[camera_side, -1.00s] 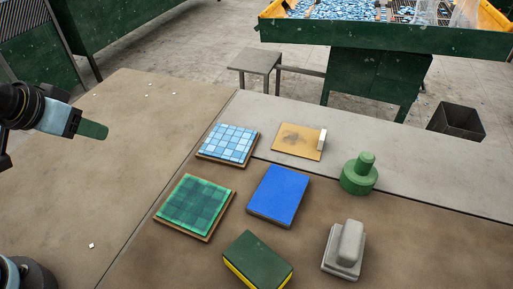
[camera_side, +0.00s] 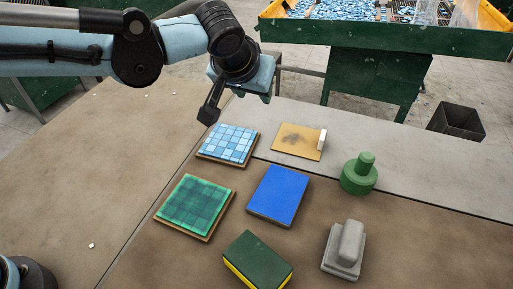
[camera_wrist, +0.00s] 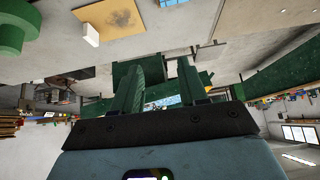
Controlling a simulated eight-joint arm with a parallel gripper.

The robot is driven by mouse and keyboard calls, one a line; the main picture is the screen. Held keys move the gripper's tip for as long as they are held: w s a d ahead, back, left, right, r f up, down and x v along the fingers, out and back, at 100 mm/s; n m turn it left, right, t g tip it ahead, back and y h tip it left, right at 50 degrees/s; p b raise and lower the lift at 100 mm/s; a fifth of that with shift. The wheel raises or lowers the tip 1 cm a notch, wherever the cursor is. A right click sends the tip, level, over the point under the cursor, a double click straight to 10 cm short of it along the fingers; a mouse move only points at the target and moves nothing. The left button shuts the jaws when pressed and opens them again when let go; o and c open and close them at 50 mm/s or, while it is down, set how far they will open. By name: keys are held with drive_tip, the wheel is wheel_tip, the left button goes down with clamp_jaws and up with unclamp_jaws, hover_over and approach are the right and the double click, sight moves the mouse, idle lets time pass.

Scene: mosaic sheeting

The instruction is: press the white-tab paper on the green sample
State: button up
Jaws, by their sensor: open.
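The white-tab paper (camera_side: 292,139) is a tan sheet with a dark smudge and a white tab on its right edge. It lies flat at the back of the work area, on the grey strip. The wrist view shows it upside down at the top (camera_wrist: 112,17). The green sample (camera_side: 195,205) is a square of green checks on a brown board, left of the blue pad. My gripper (camera_side: 238,106) is open and empty, raised behind the blue sample and left of the paper. Its green fingers stand apart in the wrist view (camera_wrist: 160,82).
A light-blue checked sample (camera_side: 228,143) lies between my gripper and the green sample. A blue pad (camera_side: 278,195), a green-and-yellow sponge (camera_side: 258,262), a green knobbed stamp (camera_side: 359,176) and a grey handled block (camera_side: 344,250) stand nearby. The left tabletop (camera_side: 90,190) is mostly clear.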

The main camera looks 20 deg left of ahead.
approach(322, 137)
drive_tip(key=s+a+r, duration=0.1)
drive_tip(key=s, duration=0.1)
drive_tip(key=shift+t, duration=0.4)
drive_tip(key=x, duration=0.6)
drive_tip(key=shift+w+d+f, duration=0.15)
drive_tip(key=shift+d+f, duration=0.05)
drive_tip(key=shift+f, duration=0.15)
drive_tip(key=shift+w+d+x, duration=0.1)
drive_tip(key=shift+d+x, duration=0.05)
drive_tip(key=shift+x, duration=0.75)
drive_tip(key=shift+w+d+x, duration=0.1)
drive_tip(key=shift+d+x, duration=0.1)
drive_tip(key=shift+x, duration=0.7)
drive_tip(key=shift+w+f, duration=0.4)
drive_tip(key=shift+w, duration=0.1)
clamp_jaws()
